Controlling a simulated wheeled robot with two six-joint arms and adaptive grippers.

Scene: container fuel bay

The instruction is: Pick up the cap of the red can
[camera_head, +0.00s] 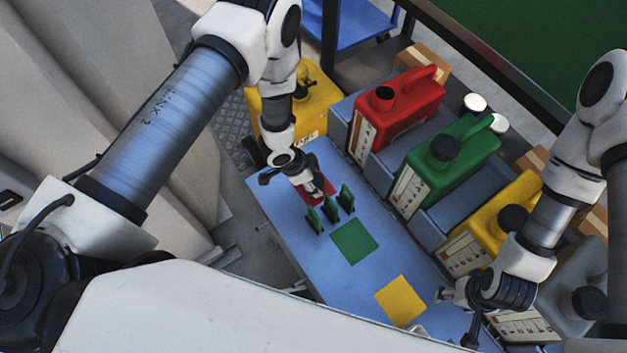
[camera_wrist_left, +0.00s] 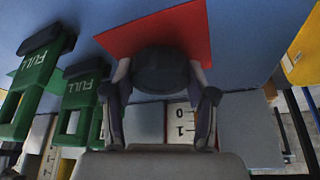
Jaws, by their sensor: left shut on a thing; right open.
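The red can (camera_head: 405,105) stands on the grey-blue ledge behind the table. Its neck (camera_head: 384,92) looks like a dark opening without a large cap. My left gripper (camera_head: 312,188) is over the red square (camera_head: 325,188) on the blue table. In the left wrist view, the left gripper (camera_wrist_left: 160,90) is shut on a round black cap (camera_wrist_left: 160,70), held between its fingers at the red square (camera_wrist_left: 190,25). I cannot tell whether the cap touches the square. My right gripper (camera_head: 458,315) is open near the table's right end.
Green FULL tags (camera_head: 330,207) stand beside the red square. A green square (camera_head: 354,241) and a yellow square (camera_head: 401,300) lie bare on the table (camera_head: 300,265). A green can (camera_head: 445,160) and yellow can (camera_head: 500,220) with black caps line the ledge.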

